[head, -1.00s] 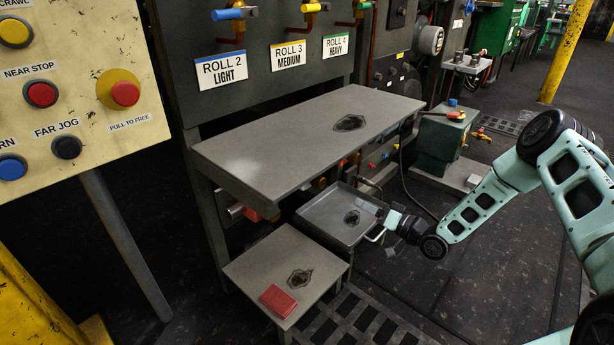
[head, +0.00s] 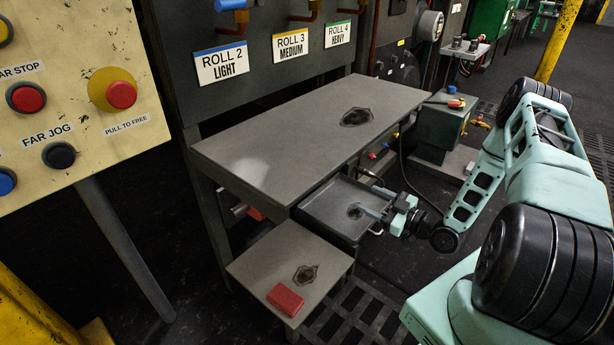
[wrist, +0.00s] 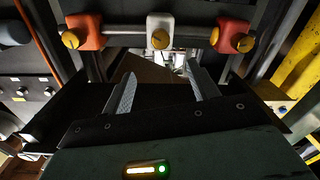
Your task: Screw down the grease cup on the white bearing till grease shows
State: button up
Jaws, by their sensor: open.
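The white bearing (wrist: 160,24) is at the top middle of the wrist view, on a dark rail between two red bearings. Its brass-yellow grease cup (wrist: 160,39) faces me. No grease can be made out on it. My gripper (wrist: 163,88) is open and empty, with its two pale fingers apart. The fingers point toward the rail, below the white cup in the picture and not touching it. In the head view my gripper (head: 372,212) is at the small tray under the big shelf. The white bearing cannot be made out there.
The left red bearing (wrist: 84,31) and right red bearing (wrist: 233,37) carry similar cups. The big grey shelf (head: 290,140) overhangs the tray (head: 322,222). A red block (head: 285,299) lies on the low table (head: 270,262). A button panel (head: 70,100) stands at left.

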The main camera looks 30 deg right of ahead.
aim_at(325, 183)
jog(key=shift+b+x, duration=2.6)
jog(key=shift+x, duration=5.9)
jog(key=c, duration=1)
